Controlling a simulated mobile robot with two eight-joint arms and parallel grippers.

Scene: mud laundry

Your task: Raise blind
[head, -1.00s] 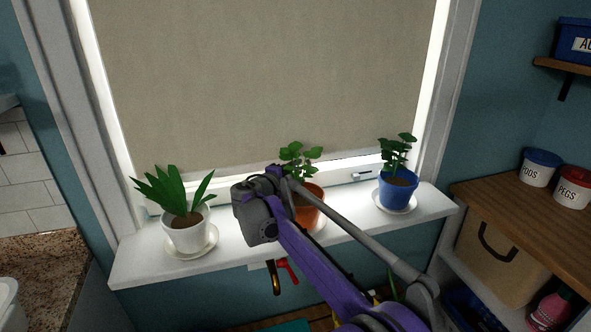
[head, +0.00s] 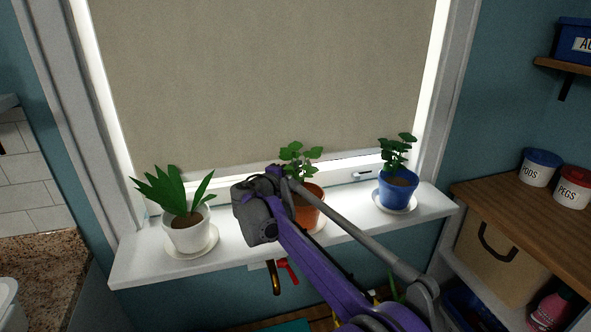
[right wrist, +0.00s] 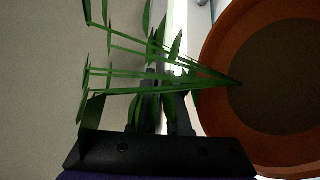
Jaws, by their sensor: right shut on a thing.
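The beige roller blind (head: 260,80) hangs over nearly the whole window, with its lower edge a little above the sill. In the right wrist view the blind (right wrist: 40,80) fills the left side. My left gripper is not in view.
On the white sill (head: 130,265) stand a white pot (head: 188,236), an orange pot (head: 312,208) close to my right gripper, and a blue pot (head: 396,192), all with plants. A wooden shelf (head: 500,215) with tubs is at the right. A red-handled tap (head: 287,268) is below the sill.

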